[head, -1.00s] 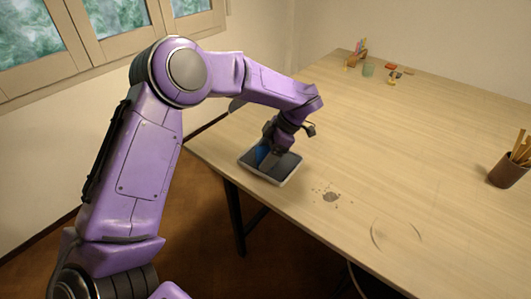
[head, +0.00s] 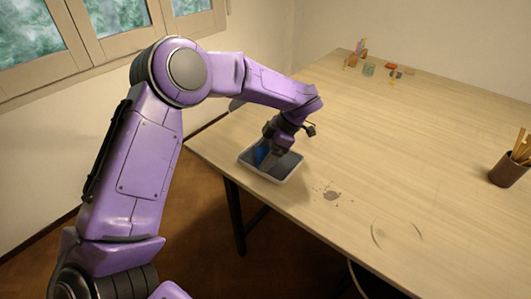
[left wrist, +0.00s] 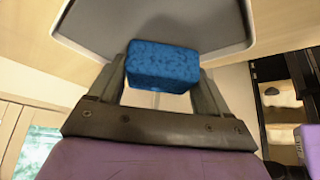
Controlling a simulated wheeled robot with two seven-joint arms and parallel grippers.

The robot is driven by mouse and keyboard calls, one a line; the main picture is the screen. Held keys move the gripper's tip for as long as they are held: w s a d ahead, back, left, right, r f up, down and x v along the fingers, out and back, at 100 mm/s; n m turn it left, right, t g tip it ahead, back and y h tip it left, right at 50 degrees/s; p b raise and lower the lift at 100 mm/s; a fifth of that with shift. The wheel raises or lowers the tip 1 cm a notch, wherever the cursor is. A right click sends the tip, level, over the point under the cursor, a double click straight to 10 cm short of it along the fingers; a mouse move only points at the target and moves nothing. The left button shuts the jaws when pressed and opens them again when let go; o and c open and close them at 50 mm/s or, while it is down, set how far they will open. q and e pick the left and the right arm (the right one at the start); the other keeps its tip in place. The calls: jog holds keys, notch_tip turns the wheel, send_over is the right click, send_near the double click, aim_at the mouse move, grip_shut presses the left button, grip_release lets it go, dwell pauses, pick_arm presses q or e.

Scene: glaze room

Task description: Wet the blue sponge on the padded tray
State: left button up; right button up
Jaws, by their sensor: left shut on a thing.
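The blue sponge (left wrist: 162,66) is between the two fingers of my left gripper (left wrist: 160,80) in the left wrist view, and the gripper is shut on it. In the head view the sponge (head: 262,154) shows as a blue patch beside the left gripper (head: 268,160). The padded tray (head: 288,177) has a dark inner pad and a pale rim, and lies near the table's left edge. The gripper and sponge are over the tray; I cannot tell whether the sponge touches the pad. The tray's rim (left wrist: 72,42) also shows in the left wrist view. My right gripper is not in view.
A brown pot with wooden tools (head: 508,170) stands at the right of the table (head: 400,150). Small items, including a greenish cup (head: 368,69), stand at the far end. A dark spatter (head: 331,195) and a faint ring mark are on the wood. The table's middle is clear.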

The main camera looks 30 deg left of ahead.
aim_at(265, 153)
pick_arm(q)
jog(key=shift+s+f+p, duration=0.1)
jog(key=shift+p, duration=0.25)
dwell(1.2)
notch_tip(265, 153, up, 7)
jog(key=p, duration=0.7)
jog(key=shift+p, duration=0.3)
dwell(0.5)
